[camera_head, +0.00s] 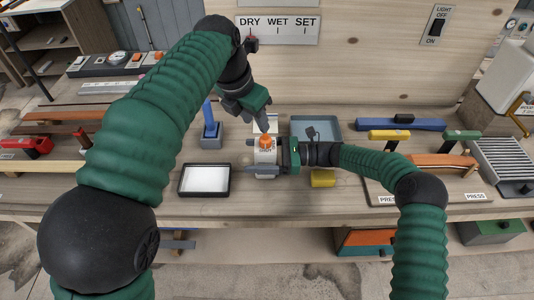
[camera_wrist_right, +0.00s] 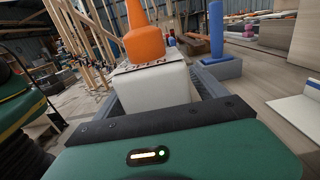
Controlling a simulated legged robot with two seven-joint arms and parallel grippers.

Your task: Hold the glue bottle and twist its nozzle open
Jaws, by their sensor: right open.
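The glue bottle stands upright on the bench, with a white body (camera_head: 265,157) and an orange nozzle (camera_head: 266,142). In the right wrist view its white body (camera_wrist_right: 158,92) and orange nozzle (camera_wrist_right: 143,40) fill the upper middle. My right gripper (camera_head: 257,157) comes in from the right with one dark finger on each side of the body. It is open; whether a finger touches the bottle is unclear. My left gripper (camera_head: 263,122) points down just above the nozzle. Its finger gap is hard to make out, and contact with the nozzle cannot be told.
A dark-rimmed white tray (camera_head: 205,180) lies left of the bottle. A blue post on a grey base (camera_head: 211,130) stands behind the tray. A blue-grey tray (camera_head: 316,128) is behind my right gripper, and a yellow block (camera_head: 323,178) is in front of it.

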